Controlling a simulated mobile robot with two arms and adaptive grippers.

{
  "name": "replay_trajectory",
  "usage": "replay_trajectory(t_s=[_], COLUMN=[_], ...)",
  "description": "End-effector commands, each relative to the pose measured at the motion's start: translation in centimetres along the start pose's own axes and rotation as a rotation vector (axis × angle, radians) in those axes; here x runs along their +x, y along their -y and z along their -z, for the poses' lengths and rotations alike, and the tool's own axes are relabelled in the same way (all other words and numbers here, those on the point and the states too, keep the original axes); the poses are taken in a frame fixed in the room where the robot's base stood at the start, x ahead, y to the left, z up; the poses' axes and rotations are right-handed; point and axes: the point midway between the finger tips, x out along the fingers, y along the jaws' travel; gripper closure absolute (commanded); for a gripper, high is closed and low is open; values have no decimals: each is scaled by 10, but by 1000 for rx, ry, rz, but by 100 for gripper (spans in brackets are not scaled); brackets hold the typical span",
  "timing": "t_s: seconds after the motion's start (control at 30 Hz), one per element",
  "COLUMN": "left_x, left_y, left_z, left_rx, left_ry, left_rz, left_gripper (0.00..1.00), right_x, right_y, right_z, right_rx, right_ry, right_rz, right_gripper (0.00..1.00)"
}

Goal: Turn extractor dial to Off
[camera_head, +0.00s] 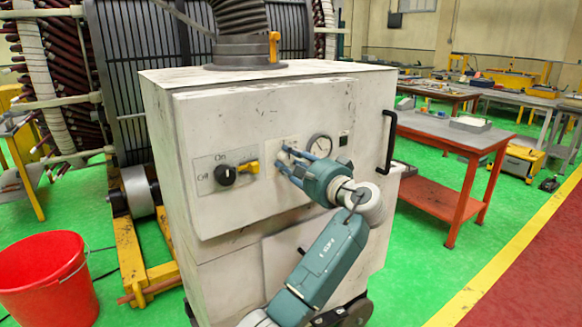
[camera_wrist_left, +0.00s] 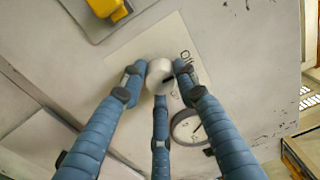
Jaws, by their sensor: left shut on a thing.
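The extractor cabinet (camera_head: 220,110) is a worn white box with a hose on top. In the left wrist view a pale round dial (camera_wrist_left: 159,76) with a dark mark on its right side sits on a cream plate (camera_wrist_left: 140,50). Dark lettering beside it is only partly legible. The three blue fingers of my left gripper (camera_wrist_left: 157,84) close around this dial. In the head view my left gripper (camera_head: 285,160) is against the cabinet front and hides the dial. My right gripper is not in view.
A round gauge (camera_head: 320,145) and a black handle (camera_head: 389,140) are to the right. A red bucket (camera_head: 45,280) stands at lower left; a red workbench (camera_head: 445,140) stands right.

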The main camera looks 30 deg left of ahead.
Motion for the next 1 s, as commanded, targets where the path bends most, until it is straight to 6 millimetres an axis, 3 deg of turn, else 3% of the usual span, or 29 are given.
replay_trajectory(t_s=[0.47, 0.5, 0.57, 0.87, 1.0], left_x=[1, 1, 1, -1, -13], left_y=[-1, -1, -2, -2, -2], left_z=[-3, -3, -3, -1, 0], left_rx=[-13, -13, -13, -11, -11], left_ry=[10, 10, 9, 3, 1], left_rz=[-4, -4, -4, -3, -4], left_gripper=[96, 62, 51, 51, 51], right_x=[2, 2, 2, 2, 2], right_y=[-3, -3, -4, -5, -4], right_z=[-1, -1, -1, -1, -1], right_rx=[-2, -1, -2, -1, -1], right_ry=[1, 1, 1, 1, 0], right_rz=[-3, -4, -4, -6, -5], right_gripper=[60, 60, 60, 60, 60])
